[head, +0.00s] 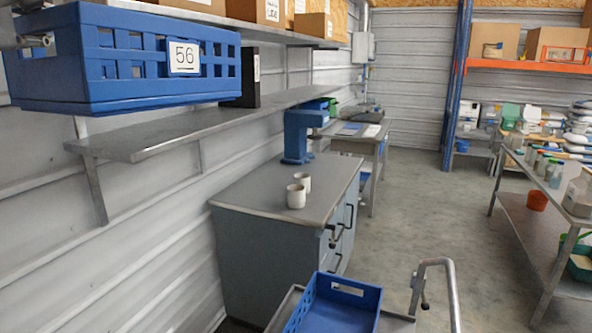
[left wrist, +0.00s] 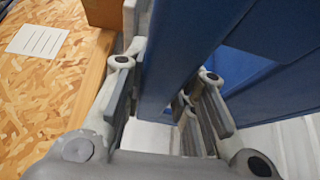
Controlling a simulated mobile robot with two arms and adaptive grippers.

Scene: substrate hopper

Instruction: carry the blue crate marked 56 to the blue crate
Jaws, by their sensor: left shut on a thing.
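The blue crate marked 56 (head: 120,62) is at the upper left of the head view, with slotted walls and a white number label facing me. My left gripper (head: 30,41) shows at the left edge and is shut on the crate's wall. In the left wrist view its fingers (left wrist: 168,85) stand on either side of a blue wall (left wrist: 190,50). The crate looks level and appears held up in front of the wall shelves. Another blue crate (head: 338,308), seen partly, sits at the bottom on a grey cart. My right gripper is not in view.
A grey metal shelf (head: 150,135) runs along the wall below the crate marked 56, with a black binder (head: 243,80) on it. A grey cabinet (head: 265,205) bears two white cups (head: 297,194). The cart's bent handle (head: 437,265) sticks up. The floor (head: 425,170) beyond is clear.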

